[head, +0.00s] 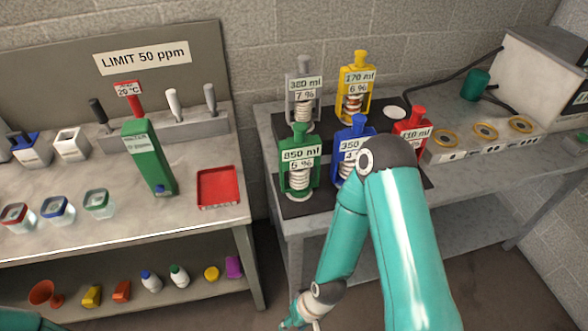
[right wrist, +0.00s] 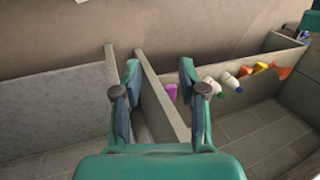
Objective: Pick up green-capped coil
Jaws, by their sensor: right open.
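The green-capped coil (head: 299,172) stands upright at the front left of a dark mat (head: 290,208) on the right-hand table. It has a green frame and top, a pale coil inside, and a label reading 850 ml, 5 %. My right arm reaches down in front of the table. Its gripper (head: 303,318) is at the bottom edge of the head view, below the tabletop and away from the coil. In the right wrist view the right gripper (right wrist: 160,82) is open and empty. My left gripper is not in view.
Grey (head: 304,88), yellow (head: 356,85), blue (head: 349,140) and red (head: 412,130) coils stand close behind and right of the green one. A gap separates this table from the left table (head: 120,225). A metering unit (head: 490,137) is at right.

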